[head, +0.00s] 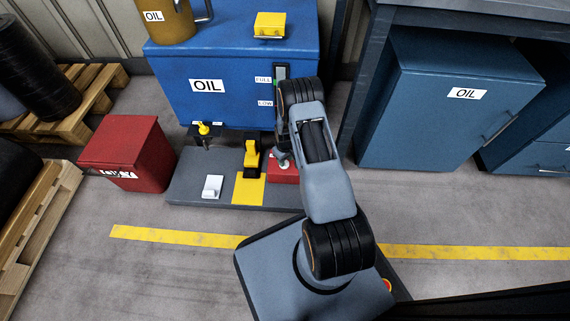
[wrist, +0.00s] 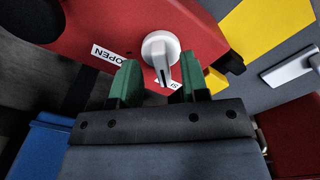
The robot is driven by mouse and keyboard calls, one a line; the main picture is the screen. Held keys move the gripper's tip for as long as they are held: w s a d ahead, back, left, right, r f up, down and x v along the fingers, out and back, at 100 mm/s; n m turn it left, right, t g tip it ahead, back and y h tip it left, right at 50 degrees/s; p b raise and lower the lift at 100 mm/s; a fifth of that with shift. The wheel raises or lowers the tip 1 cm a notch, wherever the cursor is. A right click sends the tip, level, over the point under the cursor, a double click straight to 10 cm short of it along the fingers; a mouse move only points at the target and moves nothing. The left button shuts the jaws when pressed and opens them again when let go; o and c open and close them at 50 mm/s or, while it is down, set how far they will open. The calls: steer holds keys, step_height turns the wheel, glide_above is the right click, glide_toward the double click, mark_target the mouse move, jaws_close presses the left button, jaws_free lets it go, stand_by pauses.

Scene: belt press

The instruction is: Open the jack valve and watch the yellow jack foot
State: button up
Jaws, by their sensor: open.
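The jack valve is a white knob (wrist: 161,46) on a red block (wrist: 90,25); its lever points down toward my gripper. A label reading OPEN (wrist: 108,55) lies left of the knob; a second label (wrist: 167,85) below is partly hidden. My gripper (wrist: 160,66) is open, with one green finger on each side of the lever; I cannot tell whether they touch it. In the head view the red block (head: 283,176) shows beside my arm, which hides my gripper there. The yellow jack foot (head: 251,154) appears as a yellow piece on a black body, left of the red block.
The grey base plate (head: 190,189) also carries a yellow strip (head: 249,188), a white lever (head: 213,185) and a yellow-topped fitting (head: 203,129). A blue oil tank (head: 183,63) stands behind. A red bin (head: 125,148) is left, a blue cabinet (head: 430,125) right.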

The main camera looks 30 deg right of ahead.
steer(key=shift+f, duration=0.95)
jaws_close()
